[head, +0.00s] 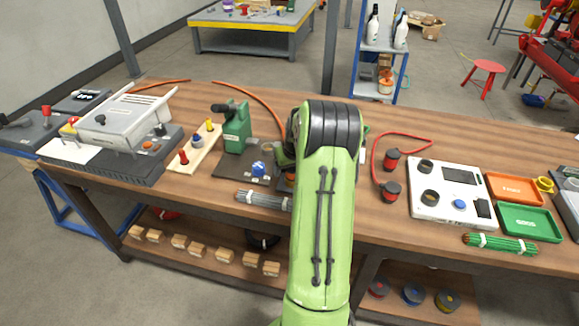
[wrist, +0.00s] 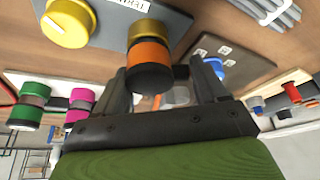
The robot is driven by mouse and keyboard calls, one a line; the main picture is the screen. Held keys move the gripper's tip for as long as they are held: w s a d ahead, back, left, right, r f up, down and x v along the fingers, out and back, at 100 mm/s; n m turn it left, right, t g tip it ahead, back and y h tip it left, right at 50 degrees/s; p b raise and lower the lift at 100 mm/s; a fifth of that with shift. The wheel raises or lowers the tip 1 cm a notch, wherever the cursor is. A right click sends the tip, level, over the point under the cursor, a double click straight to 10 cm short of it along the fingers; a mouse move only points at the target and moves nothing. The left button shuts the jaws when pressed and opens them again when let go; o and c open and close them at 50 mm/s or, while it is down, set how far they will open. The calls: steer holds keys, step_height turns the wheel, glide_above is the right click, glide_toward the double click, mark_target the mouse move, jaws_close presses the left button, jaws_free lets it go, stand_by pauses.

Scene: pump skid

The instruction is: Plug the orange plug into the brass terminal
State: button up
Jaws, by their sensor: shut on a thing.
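In the wrist view, the orange plug (wrist: 149,53), an orange band with a black end, is between the two dark fingers of my gripper (wrist: 158,80). My gripper is shut on it. A brass cylinder, seemingly the brass terminal (wrist: 150,29), is in line with the plug on the side away from my gripper, at the edge of a grey labelled plate (wrist: 111,10). Plug and brass look touching; I cannot tell how deeply they are engaged. In the head view, my green arm hides the gripper, plug and terminal.
A yellow knob (wrist: 68,22) is beside the brass part, with green (wrist: 28,90) and magenta (wrist: 82,97) fittings nearby. On the bench, a green pump (head: 236,128) and a cable bundle (head: 263,199) are left of my arm; a white panel (head: 450,190) is right.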

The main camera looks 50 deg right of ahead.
steer(key=shift+f, duration=0.3)
steer(key=o, duration=1.1)
steer(key=p+v, duration=0.3)
steer(key=v, duration=1.2)
steer(key=shift+s+r, duration=0.15)
steer(key=shift+r, duration=0.2)
